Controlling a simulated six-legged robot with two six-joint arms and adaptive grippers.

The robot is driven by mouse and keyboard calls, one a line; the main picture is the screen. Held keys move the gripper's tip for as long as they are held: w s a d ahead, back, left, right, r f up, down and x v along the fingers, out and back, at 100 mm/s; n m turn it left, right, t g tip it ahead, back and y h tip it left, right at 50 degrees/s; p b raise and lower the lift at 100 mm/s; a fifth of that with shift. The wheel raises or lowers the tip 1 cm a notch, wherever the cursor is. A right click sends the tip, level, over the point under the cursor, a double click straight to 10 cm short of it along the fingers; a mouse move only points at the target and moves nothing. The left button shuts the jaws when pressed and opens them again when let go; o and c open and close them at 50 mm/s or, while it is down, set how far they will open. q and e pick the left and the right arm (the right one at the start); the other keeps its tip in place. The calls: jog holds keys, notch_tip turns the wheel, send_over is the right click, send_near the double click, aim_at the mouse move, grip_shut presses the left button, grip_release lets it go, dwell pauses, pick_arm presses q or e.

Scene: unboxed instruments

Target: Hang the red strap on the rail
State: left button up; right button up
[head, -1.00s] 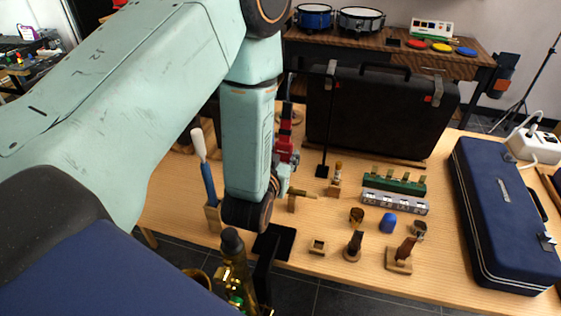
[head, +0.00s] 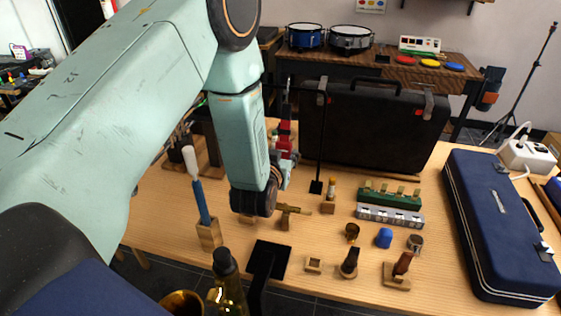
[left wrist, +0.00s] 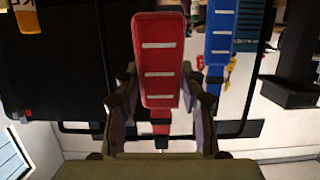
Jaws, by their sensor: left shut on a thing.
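The red strap (left wrist: 161,40), with pale stripes, stands up between the fingers of my left gripper (left wrist: 162,105) in the left wrist view. The gripper is shut on it. In the head view the strap (head: 285,140) shows as a small red patch in front of the black case, beside my left gripper (head: 284,168), mostly behind my arm. A thin black post (head: 319,140) on a small base stands just right of it. A blue strap (left wrist: 219,40) with pale stripes shows behind and right of the red one. My right gripper is out of view.
A large black case (head: 380,125) stands behind the post. Green and grey blocks (head: 391,216), small wooden holders (head: 397,275) and a blue case (head: 500,225) occupy the right. A black stand base (head: 270,258) and a bottle (head: 228,285) are at the front.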

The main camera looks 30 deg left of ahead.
pick_arm(q)
jog(key=shift+w+a+f+b, duration=0.2)
jog(key=shift+w+f+b, duration=0.4)
jog(key=shift+w, duration=0.1)
jog(key=shift+w+a+f+b, duration=0.15)
jog(key=shift+w+f+b, duration=0.4)
jog(key=shift+w, duration=0.15)
jog(key=shift+r, duration=0.1)
jog(key=o, duration=1.1)
jog(key=shift+o, duration=0.2)
jog(key=v, duration=1.2)
